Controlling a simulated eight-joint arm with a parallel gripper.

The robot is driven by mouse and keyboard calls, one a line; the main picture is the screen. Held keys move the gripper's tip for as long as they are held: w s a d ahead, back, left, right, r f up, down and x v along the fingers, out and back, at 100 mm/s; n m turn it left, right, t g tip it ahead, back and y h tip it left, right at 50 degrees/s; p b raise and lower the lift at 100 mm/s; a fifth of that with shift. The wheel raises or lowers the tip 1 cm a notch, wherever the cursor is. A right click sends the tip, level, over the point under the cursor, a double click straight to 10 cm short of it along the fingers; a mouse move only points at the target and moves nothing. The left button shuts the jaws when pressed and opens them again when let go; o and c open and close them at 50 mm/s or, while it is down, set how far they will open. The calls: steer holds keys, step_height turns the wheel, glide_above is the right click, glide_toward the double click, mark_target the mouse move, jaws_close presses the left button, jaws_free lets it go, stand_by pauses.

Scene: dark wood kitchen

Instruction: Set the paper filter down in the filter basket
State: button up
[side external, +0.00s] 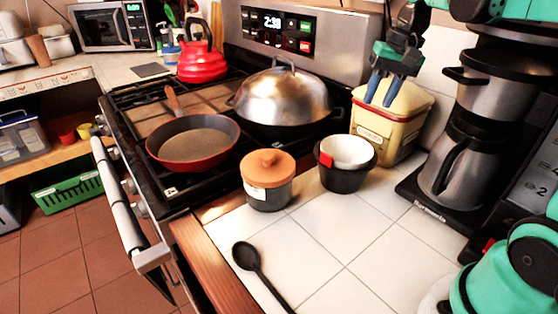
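A white, cup-shaped liner that looks like the paper filter (348,150) sits inside a round black container with a red tab, which looks like the filter basket (346,178). The basket stands upright on the white tiled counter. The filter's rim shows just above the basket's edge; its lower part is hidden inside. My gripper (380,97) hangs above and behind the basket, apart from it, with its two blue fingers pointing down. The fingers are spread with a gap between them, and I see nothing held. They overlap the cream tin in this view; contact cannot be told.
A cream tin (388,132) stands behind the basket. A grey jar with an orange lid (267,184) is at its left. A coffee maker (432,199) with a steel carafe (457,172) stands right. A black spoon (247,258) lies in front. Pans occupy the stove; the middle counter is clear.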

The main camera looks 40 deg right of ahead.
steer(key=s+a+f+n+t, duration=0.2)
steer(key=a+f+n, duration=0.1)
steer(key=a, duration=0.3)
steer(key=s+a+f+n+t, duration=0.2)
steer(key=a+f+n+t, duration=0.1)
steer(key=a, duration=0.3)
steer(key=shift+a+n+h, duration=0.2)
steer(key=shift+n+h, duration=0.2)
steer(key=shift+n, duration=0.5)
